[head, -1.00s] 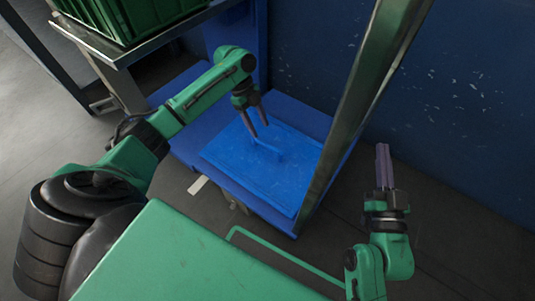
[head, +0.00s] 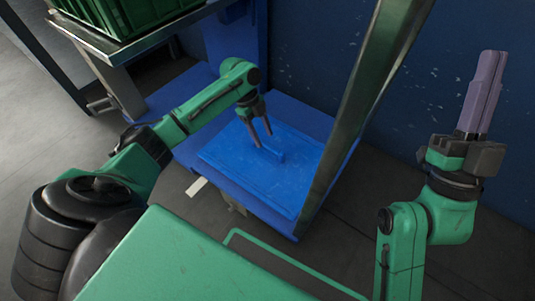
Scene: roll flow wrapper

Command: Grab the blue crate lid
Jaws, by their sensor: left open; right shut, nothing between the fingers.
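The blue crate lid (head: 290,181) lies flat on a blue platform, with a raised blue handle (head: 270,154) on its top. My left gripper (head: 264,141) points down at the handle with its fingers apart, one finger close by the handle's far end. I cannot tell whether the fingers touch the handle. My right gripper (head: 489,55) is raised at the right, pointing up, with its fingers together and nothing between them.
A metal post (head: 361,100) rises beside the lid, between my two arms. A green crate (head: 125,12) stands on a metal-edged shelf (head: 130,45) at the upper left. A blue wall (head: 320,45) closes off the back.

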